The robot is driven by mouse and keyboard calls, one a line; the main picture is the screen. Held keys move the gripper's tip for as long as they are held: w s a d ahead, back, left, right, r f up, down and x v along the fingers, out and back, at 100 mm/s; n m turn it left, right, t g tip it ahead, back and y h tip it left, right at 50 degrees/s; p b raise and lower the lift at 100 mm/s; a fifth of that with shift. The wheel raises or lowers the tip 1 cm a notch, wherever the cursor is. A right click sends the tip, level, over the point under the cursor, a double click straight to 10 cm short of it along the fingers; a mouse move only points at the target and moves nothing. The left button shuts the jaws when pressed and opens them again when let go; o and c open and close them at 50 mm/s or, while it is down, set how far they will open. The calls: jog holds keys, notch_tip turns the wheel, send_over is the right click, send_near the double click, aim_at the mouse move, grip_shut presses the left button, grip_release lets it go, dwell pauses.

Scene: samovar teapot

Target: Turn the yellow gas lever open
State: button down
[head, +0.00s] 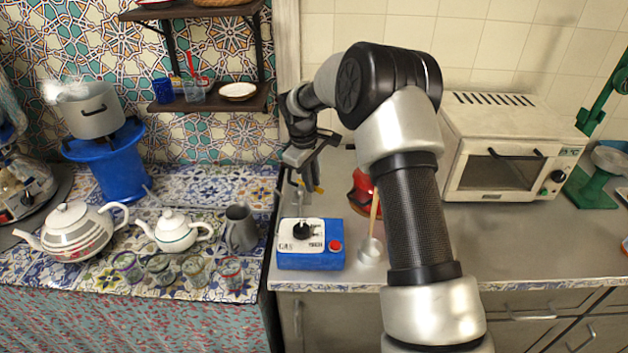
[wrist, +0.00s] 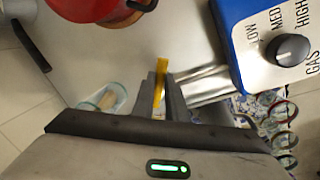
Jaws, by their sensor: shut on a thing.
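The yellow gas lever (wrist: 161,73) stands between the two dark fingertips of my gripper (wrist: 160,88) in the wrist view. The jaws are closed on it, and its lower part is partly hidden by the fingers. A metal pipe (wrist: 203,84) runs beside the lever to the blue gas box. In the head view a small bit of the yellow lever (head: 318,189) shows below my gripper (head: 306,178), behind the blue gas box (head: 312,261). The box's black knob (head: 302,230) faces up.
A white toaster oven (head: 498,165) stands farther right. Teapots (head: 72,230), a grey jug (head: 240,228) and several glasses stand on the tiled counter at left. Bare counter lies before the oven.

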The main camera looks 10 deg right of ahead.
jog(key=m, duration=0.2)
jog(key=a+m, duration=0.1)
jog(key=a+m+g, duration=0.1)
jog(key=m, duration=0.1)
jog(key=shift+s+m+h, duration=0.3)
jog(key=shift+s, duration=0.1)
jog(key=m, duration=0.2)
jog(key=a+m+p, duration=0.1)
jog(key=a+m+g+p, duration=0.1)
jog(key=m, duration=0.1)
jog(key=shift+w+m, duration=0.1)
jog(key=shift+m, duration=0.2)
jog(key=c, duration=1.8)
grip_release()
jog(key=shift+o, duration=0.2)
jog(key=a+r+p, duration=0.1)
jog(key=a+r, duration=0.2)
jog(key=r, duration=1.4)
jog(key=shift+w+a+p, duration=0.15)
jog(key=shift+w+p, duration=0.15)
jog(key=shift+w, duration=0.05)
